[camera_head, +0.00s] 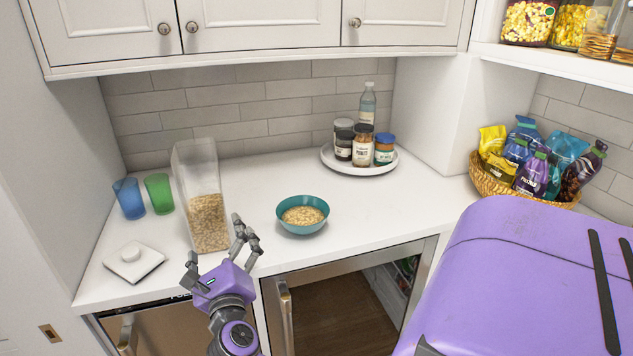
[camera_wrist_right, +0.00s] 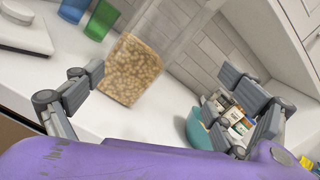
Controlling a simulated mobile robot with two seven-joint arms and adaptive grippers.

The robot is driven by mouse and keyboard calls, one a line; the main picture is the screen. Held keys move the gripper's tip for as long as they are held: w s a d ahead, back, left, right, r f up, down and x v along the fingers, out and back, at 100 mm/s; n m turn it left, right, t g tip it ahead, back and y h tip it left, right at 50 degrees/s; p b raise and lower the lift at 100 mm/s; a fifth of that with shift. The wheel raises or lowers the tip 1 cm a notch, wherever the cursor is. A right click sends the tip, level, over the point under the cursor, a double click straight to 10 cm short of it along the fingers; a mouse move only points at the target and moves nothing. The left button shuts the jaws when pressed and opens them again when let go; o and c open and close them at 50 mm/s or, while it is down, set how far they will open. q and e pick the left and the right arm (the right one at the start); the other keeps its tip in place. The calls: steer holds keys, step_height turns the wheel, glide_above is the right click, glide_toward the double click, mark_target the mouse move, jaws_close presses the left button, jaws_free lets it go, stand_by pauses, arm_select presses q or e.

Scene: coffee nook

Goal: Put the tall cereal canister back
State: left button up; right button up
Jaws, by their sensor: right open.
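The tall clear cereal canister (camera_head: 207,215) stands on the white counter at the left, its lower part filled with cereal; its top looks open. In the right wrist view the canister (camera_wrist_right: 131,70) shows between my fingers, beyond the fingertips. A square white lid with a round knob (camera_head: 132,258) lies on the counter left of the canister. My right gripper (camera_head: 216,253) is open and empty at the counter's front edge, in front of the canister; it also shows in the right wrist view (camera_wrist_right: 165,85). My left gripper is not in view.
A teal bowl of cereal (camera_head: 302,214) sits right of the canister. Blue (camera_head: 129,198) and green (camera_head: 159,193) cups stand behind left. A round tray (camera_head: 345,169) holds jars and a bottle. A basket of snack bags (camera_head: 480,179) stands at right. Shelf jars (camera_head: 528,22) are upper right.

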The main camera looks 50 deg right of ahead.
steer(key=s+a+f+n+g+y, duration=0.1)
steer(key=s+a+f+n+y, duration=0.4)
steer(key=s+f+n, duration=0.55)
steer(key=s+a+f+n+g+y, duration=0.1)
steer(key=s+a+f+n+y, duration=0.4)
steer(key=s+f+n, duration=0.8)
steer(key=s+f+n+g, duration=0.6)
steer(key=s+f+n, duration=0.5)
steer(key=s+n, duration=0.2)
steer(key=shift+s+f+g, duration=0.25)
steer(key=shift+s+g, duration=0.05)
steer(key=shift+s, duration=0.7)
